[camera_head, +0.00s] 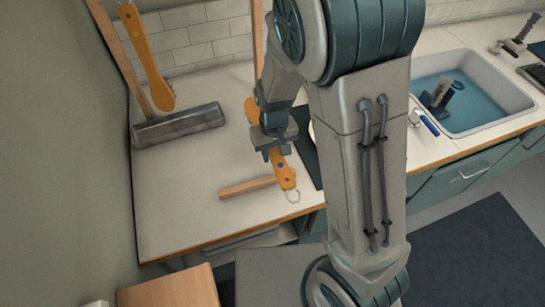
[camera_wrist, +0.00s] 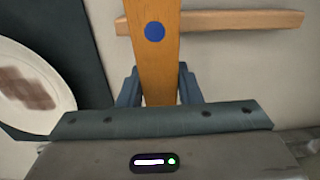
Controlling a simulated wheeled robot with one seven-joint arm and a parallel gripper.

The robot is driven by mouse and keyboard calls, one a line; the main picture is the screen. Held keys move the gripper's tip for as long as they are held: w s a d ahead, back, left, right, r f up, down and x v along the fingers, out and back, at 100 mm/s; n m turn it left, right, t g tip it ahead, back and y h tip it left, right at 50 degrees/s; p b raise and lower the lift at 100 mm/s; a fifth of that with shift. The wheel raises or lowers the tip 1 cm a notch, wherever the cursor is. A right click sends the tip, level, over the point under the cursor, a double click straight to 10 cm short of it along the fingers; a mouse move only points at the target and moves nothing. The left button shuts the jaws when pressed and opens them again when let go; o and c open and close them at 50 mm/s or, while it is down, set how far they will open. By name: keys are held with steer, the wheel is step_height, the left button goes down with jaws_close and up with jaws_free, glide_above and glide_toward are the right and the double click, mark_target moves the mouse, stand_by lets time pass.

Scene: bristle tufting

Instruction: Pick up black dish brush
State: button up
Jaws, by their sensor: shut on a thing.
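My gripper (camera_head: 274,146) is low over the counter, shut on a flat orange wooden handle (camera_head: 286,176) with a blue dot and a wire ring at its near end. In the wrist view the handle (camera_wrist: 155,65) runs between the two blue-grey fingers of my gripper (camera_wrist: 160,88). The handle's far end (camera_head: 251,109) shows beyond the gripper, and the middle is covered by it. I see no bristles on it and cannot tell whether it is the black dish brush. A dark item with a pale top (camera_head: 441,92) stands in the sink; I cannot tell what it is.
A wooden stick (camera_head: 247,187) lies beside the handle. A plate (camera_wrist: 35,88) lies on a dark mat (camera_wrist: 60,35). The sink (camera_head: 500,97) is at right. The left counter (camera_head: 180,190) is clear.

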steer(key=s+d+r, duration=0.2)
steer(key=d+r, duration=0.4)
steer(key=d, duration=0.5)
steer(key=shift+d+r+b, duration=0.2)
steer(key=shift+r+b, duration=0.1)
steer(key=shift+b, duration=0.15)
steer(key=shift+a, duration=0.15)
